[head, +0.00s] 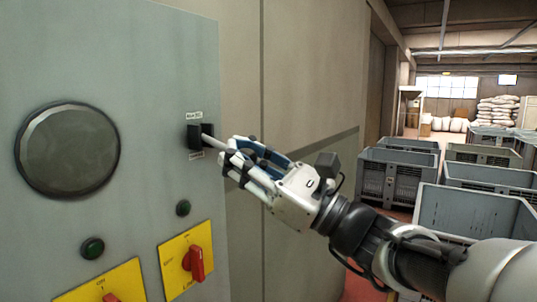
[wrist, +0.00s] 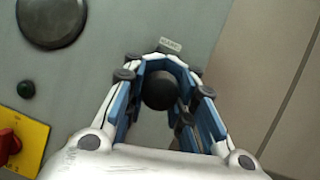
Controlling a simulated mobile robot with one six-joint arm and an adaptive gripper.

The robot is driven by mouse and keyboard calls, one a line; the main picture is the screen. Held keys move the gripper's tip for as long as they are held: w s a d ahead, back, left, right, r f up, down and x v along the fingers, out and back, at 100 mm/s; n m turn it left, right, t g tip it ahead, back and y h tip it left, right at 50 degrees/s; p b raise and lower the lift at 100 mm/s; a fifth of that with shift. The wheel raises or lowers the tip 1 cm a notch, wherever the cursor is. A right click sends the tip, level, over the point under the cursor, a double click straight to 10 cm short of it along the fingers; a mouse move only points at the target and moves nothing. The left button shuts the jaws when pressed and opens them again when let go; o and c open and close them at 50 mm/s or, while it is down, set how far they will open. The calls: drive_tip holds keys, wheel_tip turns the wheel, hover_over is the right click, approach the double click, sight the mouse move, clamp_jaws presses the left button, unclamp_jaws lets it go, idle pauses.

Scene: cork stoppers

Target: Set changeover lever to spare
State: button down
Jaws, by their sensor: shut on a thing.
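The changeover lever (head: 207,138) comes out of a small black housing (head: 193,136) near the right edge of a grey panel. Its pale rod points out from the panel and slightly down to the right in the head view. My gripper (head: 233,160) is at the rod's outer end, its fingers shut around it. In the wrist view the lever's round black knob (wrist: 159,91) sits between the fingers of my gripper (wrist: 165,77). Small white labels lie above (head: 194,115) and below (head: 196,155) the housing; their text is too small to read surely.
A big round dark dial (head: 67,149) is left on the panel. Below are two dark green buttons (head: 183,208) (head: 92,248) and a red rotary switch (head: 196,262) on a yellow plate; another is partly cut off. Grey crates (head: 397,175) stand at right.

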drive_tip(key=shift+w+a+f+h, duration=0.1)
drive_tip(key=shift+w+f+h, duration=0.15)
drive_tip(key=shift+f, duration=0.5)
drive_tip(key=c, duration=1.8)
unclamp_jaws()
drive_tip(key=shift+s, duration=0.1)
drive_tip(key=shift+c, duration=0.2)
drive_tip(key=shift+o, duration=1.4)
drive_tip(key=shift+a+r, duration=0.1)
drive_tip(key=shift+a, duration=0.1)
drive_tip(key=shift+o, duration=0.6)
drive_tip(key=shift+d+r, duration=0.1)
drive_tip(key=shift+r, duration=0.05)
drive_tip(key=v, duration=1.2)
